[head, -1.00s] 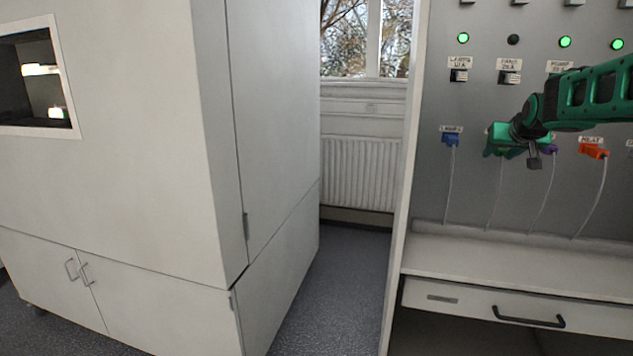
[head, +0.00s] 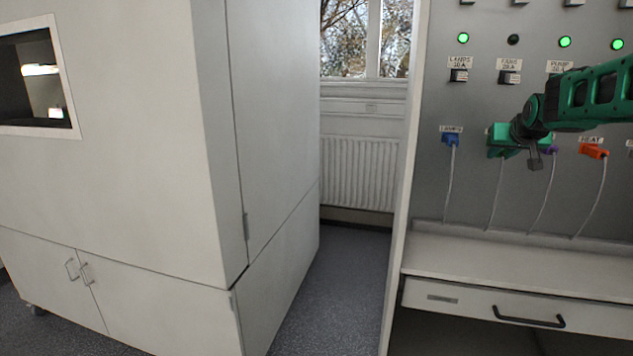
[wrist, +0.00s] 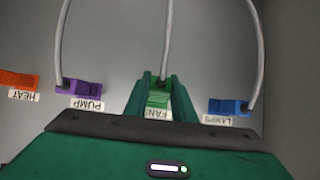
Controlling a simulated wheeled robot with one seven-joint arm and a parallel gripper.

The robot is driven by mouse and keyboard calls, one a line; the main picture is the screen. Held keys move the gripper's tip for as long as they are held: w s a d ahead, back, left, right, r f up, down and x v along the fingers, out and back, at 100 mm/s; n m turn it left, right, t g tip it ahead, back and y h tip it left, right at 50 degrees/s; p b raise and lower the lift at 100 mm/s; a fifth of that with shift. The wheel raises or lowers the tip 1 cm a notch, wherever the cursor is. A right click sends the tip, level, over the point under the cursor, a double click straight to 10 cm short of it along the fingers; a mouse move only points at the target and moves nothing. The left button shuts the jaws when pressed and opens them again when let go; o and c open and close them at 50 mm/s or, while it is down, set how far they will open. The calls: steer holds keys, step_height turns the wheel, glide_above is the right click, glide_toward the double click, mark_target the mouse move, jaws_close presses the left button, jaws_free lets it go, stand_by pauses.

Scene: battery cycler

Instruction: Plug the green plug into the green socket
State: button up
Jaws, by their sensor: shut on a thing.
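My gripper (wrist: 160,92) is shut on the green plug (wrist: 158,99), with one green finger on each side of it in the wrist view. A grey cable runs from the plug. The plug is right by the FANS label (wrist: 158,115) on the grey panel. The green socket is hidden behind the plug and the fingers, so I cannot tell how deep the plug sits. In the head view my gripper (head: 505,150) is close against the panel, between the blue and purple plugs, and mostly covers the green plug.
A blue plug (head: 450,139) is at LAMPS, a purple plug (wrist: 79,88) at PUMP and an orange plug (head: 593,151) at HEAT, each with a hanging cable. The lamp above FANS (head: 513,39) is dark; its neighbours glow green. A shelf (head: 500,262) runs below.

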steer(key=shift+s+a+f, duration=0.25)
steer(key=shift+s+f, duration=0.05)
steer(key=shift+s, duration=0.55)
steer(key=shift+s+a+f, duration=0.2)
steer(key=shift+s+f, duration=0.05)
steer(key=shift+s, duration=0.55)
steer(key=shift+s+a+f, duration=0.25)
steer(key=shift+s+f, duration=0.05)
steer(key=shift+s, duration=0.55)
steer(key=shift+w+d+r+g+y, duration=0.2)
steer(key=shift+w+r+g+y, duration=0.05)
steer(key=shift+w+r+g, duration=0.6)
steer(key=shift+w+d+r+g+y, duration=0.25)
steer(key=shift+w+r+g, duration=0.45)
steer(key=shift+g, duration=0.25)
steer(key=shift+w+d, duration=0.2)
steer(key=shift+w, duration=0.55)
stand_by(3.0)
